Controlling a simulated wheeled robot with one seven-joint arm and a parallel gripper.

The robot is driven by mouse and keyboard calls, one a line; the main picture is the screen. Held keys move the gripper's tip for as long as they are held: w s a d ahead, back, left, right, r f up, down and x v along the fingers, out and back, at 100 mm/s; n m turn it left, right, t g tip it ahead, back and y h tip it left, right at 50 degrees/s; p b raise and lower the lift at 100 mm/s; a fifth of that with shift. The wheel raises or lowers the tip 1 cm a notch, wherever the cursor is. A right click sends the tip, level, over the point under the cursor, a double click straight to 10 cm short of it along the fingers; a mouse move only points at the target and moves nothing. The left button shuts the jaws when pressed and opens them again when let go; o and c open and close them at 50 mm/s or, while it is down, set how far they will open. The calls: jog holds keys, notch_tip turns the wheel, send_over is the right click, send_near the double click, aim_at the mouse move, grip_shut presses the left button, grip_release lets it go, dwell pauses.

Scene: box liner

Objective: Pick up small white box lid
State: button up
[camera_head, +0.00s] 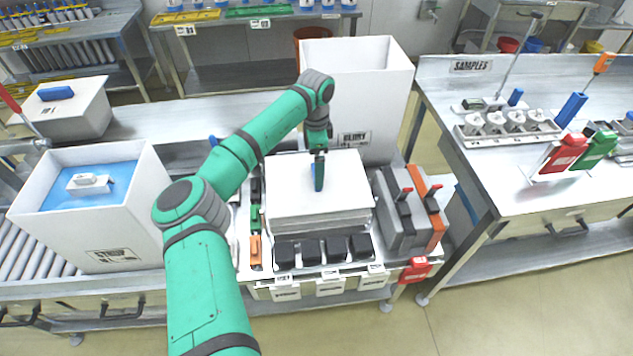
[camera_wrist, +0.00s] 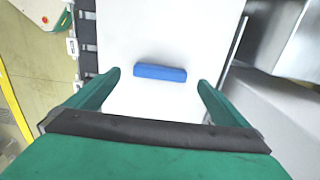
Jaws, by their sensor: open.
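A white lid (camera_head: 345,185) with a blue bar handle (camera_head: 319,178) lies on top of a stack on the middle bench. The wrist view also shows the lid (camera_wrist: 165,40) and its blue handle (camera_wrist: 160,72). My gripper (camera_head: 318,153) is above the lid by the handle, pointing down. In the wrist view my gripper (camera_wrist: 160,85) is open, its fingers apart on either side of the handle and empty. I cannot tell how far the fingertips are above the lid. A second lid with a blue handle (camera_head: 56,93) sits on a grey-white box at the far left.
A tall open white bin (camera_head: 362,110) stands right behind the stack. Several black blocks (camera_head: 322,249) line its front, and grey and orange holders (camera_head: 415,215) stand right. An open white box (camera_head: 118,235) with a blue liner (camera_head: 110,188) is at left.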

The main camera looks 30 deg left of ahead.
jog(key=shift+w+f, duration=0.1)
jog(key=shift+f, duration=1.65)
jog(key=c, duration=1.6)
jog(key=shift+r, duration=0.15)
